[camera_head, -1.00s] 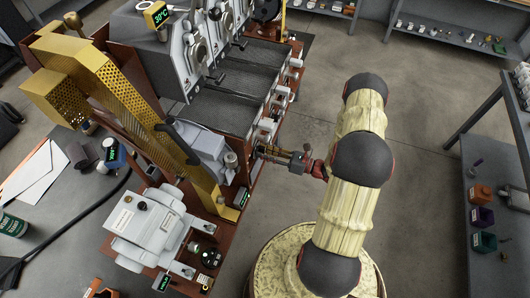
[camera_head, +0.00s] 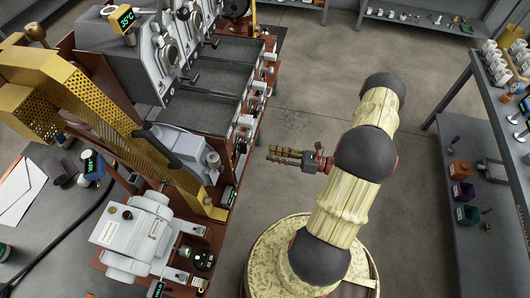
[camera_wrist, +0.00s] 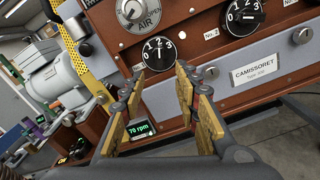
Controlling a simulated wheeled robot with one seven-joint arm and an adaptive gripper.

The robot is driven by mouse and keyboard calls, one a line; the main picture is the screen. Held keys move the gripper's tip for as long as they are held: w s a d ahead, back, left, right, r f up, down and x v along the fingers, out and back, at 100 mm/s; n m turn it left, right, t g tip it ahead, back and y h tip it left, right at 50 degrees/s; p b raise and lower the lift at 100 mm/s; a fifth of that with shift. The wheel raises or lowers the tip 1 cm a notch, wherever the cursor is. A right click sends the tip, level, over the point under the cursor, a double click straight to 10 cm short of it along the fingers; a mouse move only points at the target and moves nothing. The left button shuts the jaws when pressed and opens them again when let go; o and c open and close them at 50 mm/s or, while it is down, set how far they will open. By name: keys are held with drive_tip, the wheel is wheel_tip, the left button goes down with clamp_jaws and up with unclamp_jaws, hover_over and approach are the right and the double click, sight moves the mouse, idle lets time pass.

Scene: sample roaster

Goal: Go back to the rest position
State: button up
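My gripper (camera_head: 290,155) is in the space to the right of the roaster (camera_head: 205,100), apart from its front edge, pointing left toward it. In the wrist view my gripper (camera_wrist: 158,76) has its two gold-padded fingers spread, with nothing between them. Beyond the fingers is the roaster's brown front panel (camera_wrist: 222,50). It has a black numbered dial (camera_wrist: 159,52), another dial (camera_wrist: 245,15) marked No. 2, and an air dial (camera_wrist: 132,10). A small display (camera_wrist: 141,130) reads 78 rpm.
A grey machine (camera_head: 140,235) stands at the roaster's near end, beside the yellow perforated chute (camera_head: 100,110). The floor (camera_head: 315,70) between is clear.

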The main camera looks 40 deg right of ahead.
drive_tip(key=shift+s+d, duration=0.2)
drive_tip(key=shift+s, duration=0.1)
drive_tip(key=shift+f, duration=0.1)
idle(0.3)
drive_tip(key=s+a+r+n+g+y, duration=0.1)
drive_tip(key=s+a+n+g+y, duration=0.1)
drive_tip(key=s+a+n+g, duration=0.65)
wheel_tip(320, 180, up, 20)
drive_tip(key=s+a+n+g+h+b, duration=0.25)
drive_tip(key=n+g+h, duration=0.35)
drive_tip(key=n+h, duration=0.9)
drive_tip(key=a+r+n+t+y+b, duration=0.2)
drive_tip(key=a+r+n+t, duration=0.4)
drive_tip(key=a+r+n, duration=0.3)
wheel_tip(320, 180, up, 4)
drive_tip(key=shift+a+r, duration=0.1)
drive_tip(key=shift+a, duration=0.6)
